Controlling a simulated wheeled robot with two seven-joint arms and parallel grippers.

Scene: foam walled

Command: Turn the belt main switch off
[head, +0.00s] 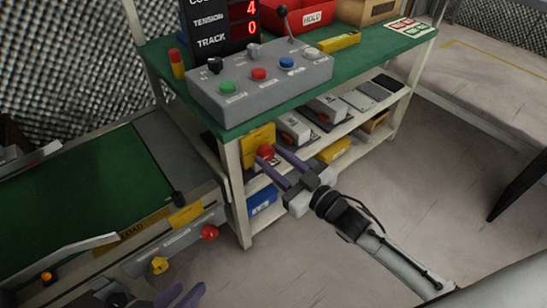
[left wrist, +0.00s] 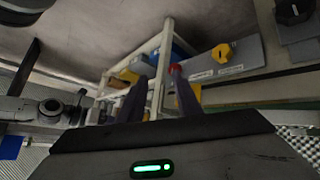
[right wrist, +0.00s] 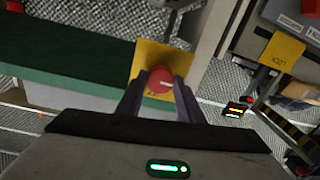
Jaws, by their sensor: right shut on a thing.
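A round red knob (head: 265,151) sits on a yellow plate (head: 257,134) at the near table leg. My right gripper (head: 278,162) is shut on the red knob; in the right wrist view the knob (right wrist: 160,80) sits between the fingertips, before the yellow plate (right wrist: 148,52). I cannot read a label naming it the belt main switch. My left gripper (head: 178,295) is low at the bottom edge, fingers apart and empty. The conveyor's grey side panel carries a red button (head: 209,232) and a yellow knob (head: 160,265), also in the left wrist view (left wrist: 222,52).
A grey control box (head: 262,85) with coloured buttons and a lever stands on the green table. Shelves below hold devices and a blue bin (head: 262,200). The green conveyor belt (head: 85,190) lies left.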

